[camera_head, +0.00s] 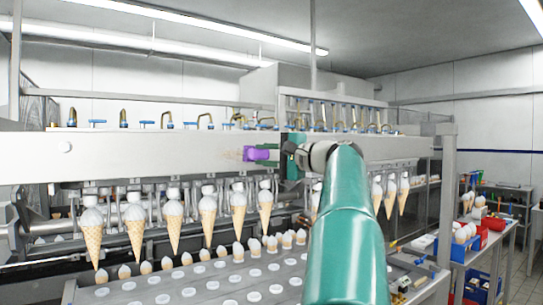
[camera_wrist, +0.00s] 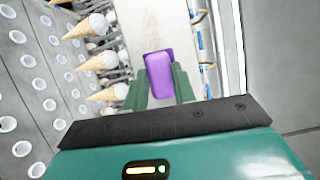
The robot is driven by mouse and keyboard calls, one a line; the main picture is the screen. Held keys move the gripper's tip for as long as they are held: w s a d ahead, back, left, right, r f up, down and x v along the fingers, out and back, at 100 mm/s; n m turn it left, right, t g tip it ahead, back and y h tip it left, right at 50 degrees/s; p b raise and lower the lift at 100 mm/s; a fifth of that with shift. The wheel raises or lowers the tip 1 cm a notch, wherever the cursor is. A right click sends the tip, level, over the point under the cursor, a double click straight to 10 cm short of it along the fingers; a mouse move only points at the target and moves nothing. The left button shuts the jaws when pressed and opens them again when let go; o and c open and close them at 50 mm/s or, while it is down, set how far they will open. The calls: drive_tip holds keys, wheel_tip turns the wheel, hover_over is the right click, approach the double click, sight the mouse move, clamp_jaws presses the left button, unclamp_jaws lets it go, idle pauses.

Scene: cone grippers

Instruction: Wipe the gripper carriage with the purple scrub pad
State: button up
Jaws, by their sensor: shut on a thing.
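The purple scrub pad (camera_head: 257,154) is at the front face of the long white gripper carriage (camera_head: 150,150) in the head view. My gripper (camera_head: 286,154) is shut on the pad, which also shows between the two green fingers in the wrist view (camera_wrist: 159,75). The pad appears against or very near the carriage face; exact contact cannot be told. A faint brownish smudge (camera_head: 231,155) shows on the carriage just left of the pad. The wrist view also shows faint brownish marks on the pale carriage surface (camera_wrist: 140,25) beyond the pad.
Several ice cream cones (camera_head: 174,227) hang from grippers under the carriage. A tray with round holes (camera_head: 200,285) holding more cones lies below. Hoses and blue fittings (camera_head: 205,121) line the carriage top. Blue and red bins (camera_head: 470,243) stand on the right.

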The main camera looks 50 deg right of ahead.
drive_tip(key=shift+w+a, duration=0.55)
drive_tip(key=shift+a, duration=1.2)
drive_tip(key=shift+w+a, duration=0.6)
drive_tip(key=shift+a, duration=1.15)
drive_tip(key=shift+w+a, duration=0.55)
drive_tip(key=shift+a, duration=1.2)
drive_tip(key=shift+s, duration=0.1)
drive_tip(key=s+a, duration=0.1)
drive_tip(key=s, duration=0.5)
drive_tip(key=shift+a, duration=0.3)
drive_tip(key=shift+w, duration=0.1)
drive_tip(key=s, duration=0.2)
drive_tip(key=shift+s+a, duration=0.4)
